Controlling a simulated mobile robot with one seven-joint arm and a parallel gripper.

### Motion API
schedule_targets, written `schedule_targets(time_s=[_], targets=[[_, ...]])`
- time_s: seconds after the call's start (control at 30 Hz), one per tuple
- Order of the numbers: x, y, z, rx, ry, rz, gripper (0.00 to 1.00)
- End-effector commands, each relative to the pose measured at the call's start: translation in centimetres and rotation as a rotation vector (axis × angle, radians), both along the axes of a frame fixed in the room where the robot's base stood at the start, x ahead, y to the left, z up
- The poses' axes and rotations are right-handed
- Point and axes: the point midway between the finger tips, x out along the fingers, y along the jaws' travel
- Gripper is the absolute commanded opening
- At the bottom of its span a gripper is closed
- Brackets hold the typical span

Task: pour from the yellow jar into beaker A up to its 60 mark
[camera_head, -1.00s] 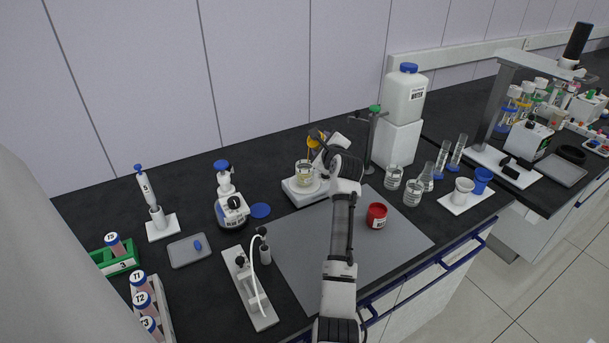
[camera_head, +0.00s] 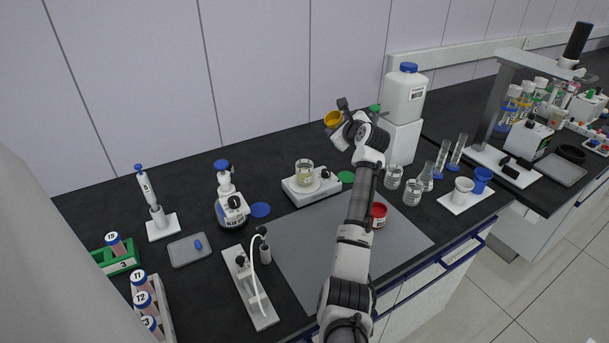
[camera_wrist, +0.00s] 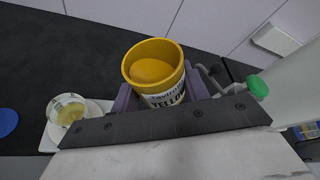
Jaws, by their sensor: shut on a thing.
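My gripper (camera_head: 341,122) is shut on the yellow jar (camera_head: 332,119), which it holds in the air behind and right of the scale. In the wrist view the jar (camera_wrist: 154,66) sits between my purple finger pads, mouth open, with yellow contents inside. A glass beaker (camera_head: 304,173) stands upright on the white scale (camera_head: 312,189) with pale yellow liquid in it. The beaker also shows in the wrist view (camera_wrist: 67,110), left of the jar and apart from it. Its letter and marks are too small to read.
A red jar (camera_head: 379,214) stands on the grey mat (camera_head: 310,246), partly behind my arm. Several glass vessels (camera_head: 413,191) stand to the right. A white water container (camera_head: 404,95) and a stand with a green top (camera_head: 375,108) are close to my gripper's right.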

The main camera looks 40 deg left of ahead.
Motion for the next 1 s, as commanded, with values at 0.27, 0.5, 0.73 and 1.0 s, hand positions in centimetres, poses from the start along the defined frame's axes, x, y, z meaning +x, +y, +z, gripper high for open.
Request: schedule_targets(time_s=[0.27,0.5,0.73,1.0], targets=[[0.5,-0.2,0.5,0.000,-0.001,0.001,0.18],[0.6,-0.2,1.0,0.039,0.084,0.001,0.18],[0.5,-0.1,1.6,0.192,0.460,0.003,0.18],[0.5,-0.2,1.5,0.221,0.537,0.001,0.18]])
